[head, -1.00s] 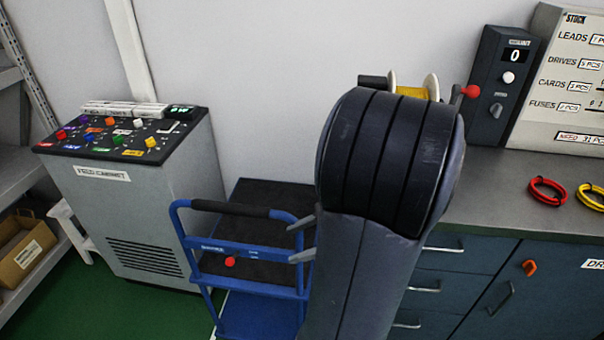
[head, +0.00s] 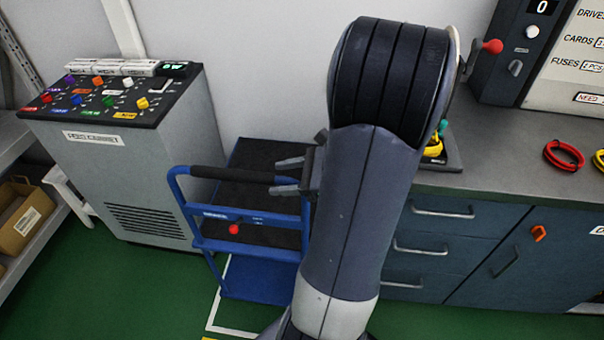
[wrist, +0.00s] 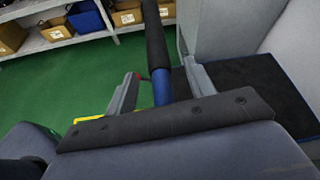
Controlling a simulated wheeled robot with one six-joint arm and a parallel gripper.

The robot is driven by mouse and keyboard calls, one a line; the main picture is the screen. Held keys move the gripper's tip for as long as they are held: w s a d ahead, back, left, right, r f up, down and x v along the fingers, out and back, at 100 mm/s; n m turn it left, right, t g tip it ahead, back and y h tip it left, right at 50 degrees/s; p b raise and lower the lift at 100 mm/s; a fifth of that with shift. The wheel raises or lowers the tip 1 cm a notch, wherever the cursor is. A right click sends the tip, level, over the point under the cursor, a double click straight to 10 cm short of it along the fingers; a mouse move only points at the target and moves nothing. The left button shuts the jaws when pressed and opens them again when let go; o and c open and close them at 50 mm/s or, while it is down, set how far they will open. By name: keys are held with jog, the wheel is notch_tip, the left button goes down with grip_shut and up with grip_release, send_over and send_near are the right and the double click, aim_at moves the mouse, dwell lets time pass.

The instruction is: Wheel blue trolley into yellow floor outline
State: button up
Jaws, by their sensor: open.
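The blue trolley (head: 255,285) stands between the grey cabinet and the workbench, with black decks and a raised handle with a black grip (head: 232,174). A small red knob (head: 234,229) sits on its front bar. My gripper (head: 275,177) is open at the right end of the handle. In the wrist view the handle (wrist: 161,92) passes between the two spread fingers, with gaps on both sides. A yellow strip (wrist: 90,118) shows on the floor in the wrist view, mostly hidden by my gripper. The rest of the yellow outline is out of view or hidden.
White floor lines (head: 213,312) run by the trolley's base. The grey cabinet (head: 150,190) is close at its left, the drawer workbench (head: 440,245) at its right, a wall behind. A shelf with boxes (head: 22,215) stands far left. Green floor (head: 110,290) is clear in front.

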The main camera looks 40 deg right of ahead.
jog(key=shift+w+a+f, duration=0.3)
jog(key=shift+w+a, duration=0.1)
jog(key=shift+w, duration=0.15)
jog(key=c, duration=1.1)
jog(key=o, duration=1.1)
jog(key=v, duration=1.1)
jog(key=shift+w+f, duration=0.1)
